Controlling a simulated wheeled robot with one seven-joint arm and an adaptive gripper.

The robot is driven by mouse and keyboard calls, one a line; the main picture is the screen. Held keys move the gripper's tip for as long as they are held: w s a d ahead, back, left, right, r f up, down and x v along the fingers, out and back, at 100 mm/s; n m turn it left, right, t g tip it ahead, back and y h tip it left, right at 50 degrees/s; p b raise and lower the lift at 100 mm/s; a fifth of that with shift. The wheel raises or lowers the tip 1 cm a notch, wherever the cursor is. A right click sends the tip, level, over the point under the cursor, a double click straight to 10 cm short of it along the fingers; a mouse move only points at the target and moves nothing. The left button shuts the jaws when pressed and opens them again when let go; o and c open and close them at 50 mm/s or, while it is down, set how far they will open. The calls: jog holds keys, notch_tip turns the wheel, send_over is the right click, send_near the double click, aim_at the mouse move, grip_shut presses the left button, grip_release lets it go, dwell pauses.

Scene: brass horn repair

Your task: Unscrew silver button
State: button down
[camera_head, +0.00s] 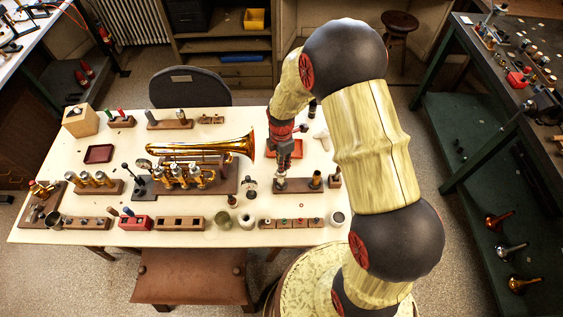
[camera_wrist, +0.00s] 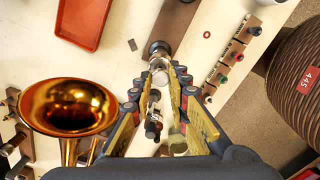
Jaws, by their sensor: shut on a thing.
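My gripper (camera_wrist: 160,68) points down over the workbench, its yellow-padded fingers closed together at the tips. They are shut on a small silver piece (camera_wrist: 158,63), taken to be the silver button. A dark round part with a silver edge (camera_wrist: 158,48) shows just beyond the tips. In the head view my gripper (camera_head: 282,174) is at the left end of a dark wooden block (camera_head: 297,186), with a silver part (camera_head: 281,185) right below it. The fingers hide part of the silver piece, and I cannot tell whether it is still threaded in.
A brass horn (camera_head: 200,149) lies on a stand left of my gripper; its bell (camera_wrist: 68,104) is close in the wrist view. A red-orange tray (camera_wrist: 80,18) lies behind. A white cup (camera_head: 337,218) stands at the front right.

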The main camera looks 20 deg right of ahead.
dwell(0.3)
jog(key=n, duration=0.5)
jog(key=shift+n, duration=0.3)
jog(key=n, duration=0.5)
jog(key=c, duration=1.7)
grip_release()
jog(key=shift+o, duration=0.3)
